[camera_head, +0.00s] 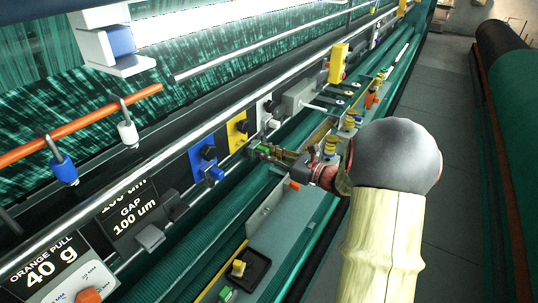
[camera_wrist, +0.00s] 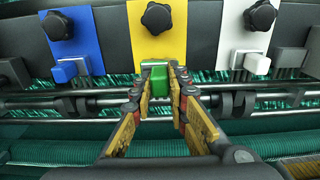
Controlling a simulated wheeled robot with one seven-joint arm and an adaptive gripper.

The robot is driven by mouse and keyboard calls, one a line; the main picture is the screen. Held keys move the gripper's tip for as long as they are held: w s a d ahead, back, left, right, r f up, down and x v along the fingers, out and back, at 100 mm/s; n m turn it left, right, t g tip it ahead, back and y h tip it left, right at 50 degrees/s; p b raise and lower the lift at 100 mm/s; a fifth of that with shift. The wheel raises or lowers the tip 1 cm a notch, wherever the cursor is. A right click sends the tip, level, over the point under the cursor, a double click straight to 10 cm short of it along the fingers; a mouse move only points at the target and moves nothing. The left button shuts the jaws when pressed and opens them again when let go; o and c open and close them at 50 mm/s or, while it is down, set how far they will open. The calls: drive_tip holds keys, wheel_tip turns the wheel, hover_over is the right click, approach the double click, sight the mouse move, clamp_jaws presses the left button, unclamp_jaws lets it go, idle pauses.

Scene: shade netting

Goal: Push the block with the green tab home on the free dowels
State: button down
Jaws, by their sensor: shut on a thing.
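The block with the green tab (camera_wrist: 155,83) is between the fingertips of my gripper (camera_wrist: 157,98) in the wrist view, just below the yellow plate. My gripper is shut on it; the fingers cover its sides. In the head view, the green tab (camera_head: 263,148) is a small spot at the tip of my gripper (camera_head: 275,153), close to the rail with the coloured plates. The dowels are hidden or too small to make out, so I cannot tell how far the block sits on them.
A blue plate (camera_wrist: 72,38), yellow plate (camera_wrist: 157,28) and white plate (camera_wrist: 247,35) with black knobs stand behind the fingertips. Horizontal metal rods (camera_wrist: 90,103) run near the fingers. A dark tray (camera_head: 254,268) and a green piece (camera_head: 226,294) lie on the grey ledge.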

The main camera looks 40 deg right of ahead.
sight(252, 147)
drive_tip(key=shift+x, duration=1.4)
drive_tip(key=shift+b+x, duration=0.65)
drive_tip(key=shift+x, duration=0.55)
idle(0.8)
drive_tip(key=c, duration=1.7)
unclamp_jaws()
drive_tip(key=shift+w, duration=0.1)
drive_tip(key=shift+o, duration=0.2)
drive_tip(key=v, duration=1.2)
